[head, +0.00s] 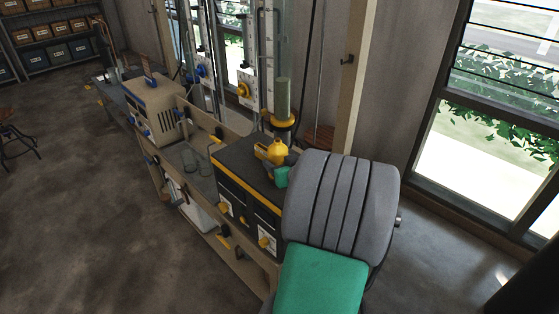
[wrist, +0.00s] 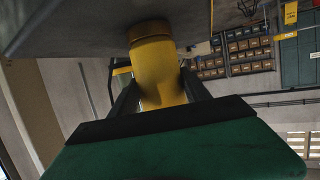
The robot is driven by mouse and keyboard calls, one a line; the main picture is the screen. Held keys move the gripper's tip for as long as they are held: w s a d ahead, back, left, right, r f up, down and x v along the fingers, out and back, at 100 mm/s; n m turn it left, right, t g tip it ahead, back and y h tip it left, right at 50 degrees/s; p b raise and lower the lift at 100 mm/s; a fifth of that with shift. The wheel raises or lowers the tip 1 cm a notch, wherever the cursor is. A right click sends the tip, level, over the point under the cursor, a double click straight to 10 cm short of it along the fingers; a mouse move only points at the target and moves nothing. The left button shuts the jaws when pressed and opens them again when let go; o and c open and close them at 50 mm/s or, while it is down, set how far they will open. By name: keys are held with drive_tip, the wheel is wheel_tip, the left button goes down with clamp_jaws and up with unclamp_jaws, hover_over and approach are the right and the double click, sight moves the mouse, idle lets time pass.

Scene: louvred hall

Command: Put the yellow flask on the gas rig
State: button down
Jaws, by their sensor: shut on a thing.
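The yellow flask (head: 270,152) is over the dark flat top of a black cabinet with a yellow stripe. My gripper (head: 275,168) is shut on it, with teal parts showing just below and right of the flask. In the wrist view the flask (wrist: 158,65) stands between my two dark fingers (wrist: 160,85), its brown end close to a grey surface. I cannot tell whether it touches that surface. The gas rig (head: 233,158) appears to be the long wooden-framed bench with this cabinet, knobs and upright tubes. My arm hides the cabinet's near right part.
A beige box unit (head: 160,105) with blue knobs stands farther along the bench. Glass vessels (head: 195,160) sit between it and the cabinet. A grey-green cylinder (head: 283,97) on a yellow collar rises behind the flask. Windows are at right; open floor (head: 70,190) is at left.

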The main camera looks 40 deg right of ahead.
drive_tip(key=shift+f, duration=0.15)
drive_tip(key=c, duration=0.5)
unclamp_jaws()
